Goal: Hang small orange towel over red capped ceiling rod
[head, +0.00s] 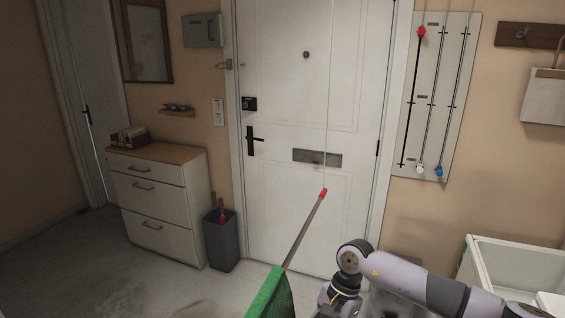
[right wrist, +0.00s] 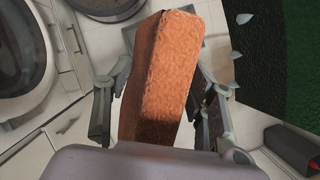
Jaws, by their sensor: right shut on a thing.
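The small orange towel (right wrist: 168,75) is a thick folded bundle in the right wrist view. My right gripper (right wrist: 163,92) is shut on it, with one finger at each side. The red capped ceiling rod (head: 304,232) slants from the bottom middle of the head view up to its red end cap (head: 323,192). A thin line runs up from that end. In the head view my right arm comes in from the lower right, to the right of the rod, and the towel does not show there. My left gripper is not in view.
A green cloth (head: 269,296) hangs at the near part of the rod. A white basin (head: 480,262) stands at right. A wall panel (head: 450,95) holds cords with red, white and blue knobs. A drawer cabinet (head: 160,205) and a dark bin (head: 221,242) stand at left.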

